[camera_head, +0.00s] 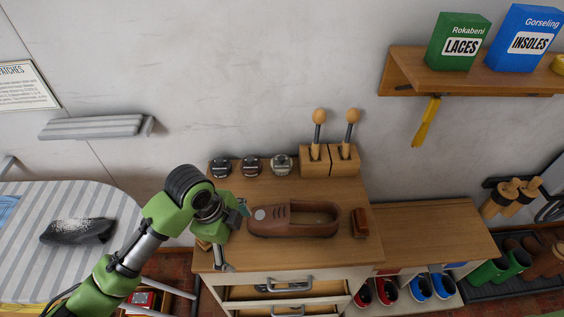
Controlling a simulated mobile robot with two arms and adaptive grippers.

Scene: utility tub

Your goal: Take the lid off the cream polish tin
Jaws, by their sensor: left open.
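Three small round tins stand in a row at the back of the wooden cabinet top. The right one, pale with a silvery top, looks like the cream polish tin (281,165); its lid (281,159) appears to be on, though it is too small to be sure. A red-brown tin (251,166) and a dark tin (221,168) stand to its left. My left gripper (233,238) is open and empty over the cabinet's left side, in front of the tins and apart from them. My right gripper is out of view.
A brown shoe (305,219) lies right of my left gripper, in front of the tins. Wooden blocks (329,160) with upright round-headed tools stand right of the cream tin. A brush (359,222) lies near the right edge. The lower top (430,232) is clear.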

